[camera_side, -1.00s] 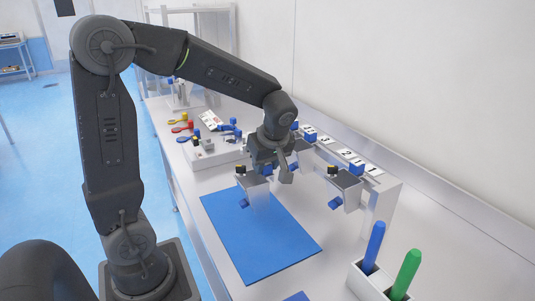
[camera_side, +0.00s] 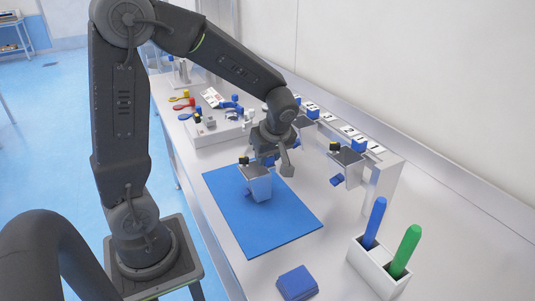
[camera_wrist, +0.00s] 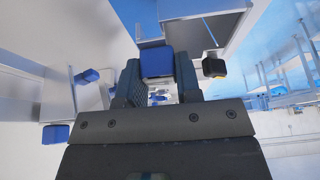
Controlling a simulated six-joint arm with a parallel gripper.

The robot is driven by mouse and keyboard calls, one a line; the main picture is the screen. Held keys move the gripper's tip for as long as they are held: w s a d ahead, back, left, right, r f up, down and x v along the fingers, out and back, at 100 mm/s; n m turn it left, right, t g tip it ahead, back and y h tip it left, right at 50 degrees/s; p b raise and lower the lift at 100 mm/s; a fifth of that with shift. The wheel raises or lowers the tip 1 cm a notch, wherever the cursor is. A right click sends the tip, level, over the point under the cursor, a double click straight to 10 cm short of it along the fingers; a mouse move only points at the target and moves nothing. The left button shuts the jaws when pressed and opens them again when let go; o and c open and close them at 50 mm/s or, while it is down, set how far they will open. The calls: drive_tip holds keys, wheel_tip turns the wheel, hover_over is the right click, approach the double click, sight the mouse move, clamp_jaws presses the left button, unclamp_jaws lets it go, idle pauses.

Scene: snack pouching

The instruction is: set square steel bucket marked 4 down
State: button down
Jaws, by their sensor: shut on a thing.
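The square steel bucket (camera_side: 258,186) is over the blue mat, low and upright; I cannot tell whether its base touches the mat. A black and yellow piece sits on its rim. My gripper (camera_side: 271,158) is shut on the bucket's blue grip block, on the bucket's far side. In the wrist view the blue grip block (camera_wrist: 157,62) is between my two fingers, with the steel bucket (camera_wrist: 208,12) beyond it at the top. No mark 4 can be read on the bucket.
The blue mat (camera_side: 285,220) has free room around the bucket. Another steel bucket (camera_side: 347,166) hangs at the right by the number cards (camera_side: 349,130). Scoops (camera_side: 182,106) lie at the back.

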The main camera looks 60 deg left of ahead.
drive_tip(key=shift+f, duration=0.6)
drive_tip(key=c, duration=0.7)
unclamp_jaws()
drive_tip(key=shift+c, duration=0.2)
drive_tip(key=v, duration=1.3)
drive_tip(key=s+d+m+t+h, duration=0.4)
drive_tip(key=s+d+m, duration=0.4)
drive_tip(key=m, duration=1)
drive_tip(key=s+t, duration=0.1)
drive_tip(key=s, duration=0.3)
drive_tip(key=shift+s+t, duration=0.3)
